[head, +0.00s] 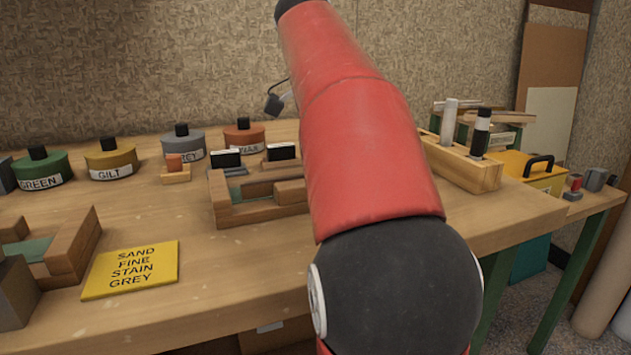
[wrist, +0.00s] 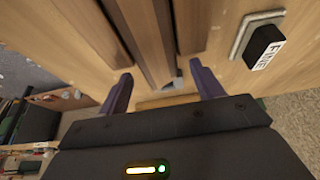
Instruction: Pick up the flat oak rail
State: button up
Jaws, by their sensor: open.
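In the wrist view my gripper (wrist: 163,86) is open, with its two dark purple fingers apart and nothing clasped between them. Long brown wooden strips (wrist: 143,38) run side by side beyond the fingertips; I cannot tell for certain which is the flat oak rail. In the head view my red arm reaches over the bench and hides my gripper. A wooden fixture with raised sides (head: 232,212) stands partly behind the arm. Contact between fingers and wood cannot be made out.
A block marked FINE (wrist: 263,46) sits right of the strips. On the bench (head: 190,312) stand several labelled tins, including GILT (head: 110,160), a yellow card (head: 132,270) and another wooden fixture (head: 76,250). A wooden holder (head: 455,167) stands right of my arm. The front middle of the bench is clear.

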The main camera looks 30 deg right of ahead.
jog(key=shift+s+d+f, duration=0.1)
jog(key=shift+d+f, duration=0.15)
jog(key=shift+f, duration=0.4)
jog(key=c, duration=1.1)
jog(key=shift+c, duration=0.2)
